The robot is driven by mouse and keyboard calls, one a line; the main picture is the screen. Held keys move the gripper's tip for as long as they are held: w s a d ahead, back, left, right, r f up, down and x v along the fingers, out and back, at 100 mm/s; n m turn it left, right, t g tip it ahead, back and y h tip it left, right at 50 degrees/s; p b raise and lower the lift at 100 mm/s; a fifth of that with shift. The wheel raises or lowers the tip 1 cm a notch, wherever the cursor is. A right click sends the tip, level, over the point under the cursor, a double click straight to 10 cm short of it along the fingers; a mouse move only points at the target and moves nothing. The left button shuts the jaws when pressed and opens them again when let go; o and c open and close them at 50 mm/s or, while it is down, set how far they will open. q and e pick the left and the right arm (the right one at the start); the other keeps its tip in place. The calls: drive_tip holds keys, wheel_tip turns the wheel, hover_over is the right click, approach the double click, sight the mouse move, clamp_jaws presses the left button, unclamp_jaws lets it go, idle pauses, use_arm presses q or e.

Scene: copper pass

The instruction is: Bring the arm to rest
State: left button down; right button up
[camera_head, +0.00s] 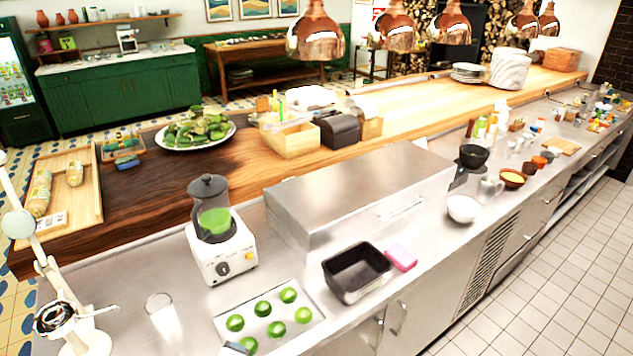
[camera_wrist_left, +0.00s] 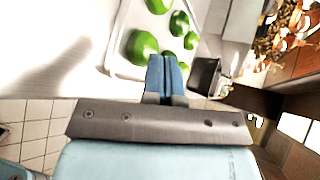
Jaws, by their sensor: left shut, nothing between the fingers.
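My left gripper (camera_wrist_left: 166,65) is shut and empty in the left wrist view, its blue fingers together. Only its tip (camera_head: 235,348) shows at the bottom edge of the head view, beside the nearest lime (camera_head: 248,345) on the white tray (camera_head: 270,332). In the wrist view the fingers overlap the tray's near side in the picture; I cannot tell whether they touch it. The rest of my left arm is hidden below the head view. My right gripper is in neither view.
Several green limes (camera_head: 289,295) lie on the tray. A drinking glass (camera_head: 165,318), a white blender (camera_head: 221,250) and a citrus press (camera_head: 68,318) stand left.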

use_arm(q)
drive_tip(key=s+a+r+n+g, duration=0.2)
drive_tip(key=s+a+n+g, duration=0.1)
drive_tip(key=s+n, duration=0.45)
drive_tip(key=s+a+r+n+g, duration=0.2)
drive_tip(key=s+a+r+n, duration=0.1)
drive_tip(key=s+n, duration=0.4)
drive_tip(key=s+a+r+n+g, duration=0.25)
drive_tip(key=s+n, duration=0.35)
drive_tip(key=s, duration=0.3)
drive_tip(key=w+d+f+t+h, duration=0.1)
drive_tip(key=w+d+f+t, duration=0.2)
drive_tip(key=f, duration=0.4)
drive_tip(key=w+d+f+t+h, duration=0.2)
drive_tip(key=w+d+f+t, duration=0.1)
drive_tip(key=f, duration=0.4)
drive_tip(key=shift+f+m+t, duration=0.2)
drive_tip(key=shift+m+t, duration=0.15)
drive_tip(key=shift+m, duration=0.1)
idle(0.5)
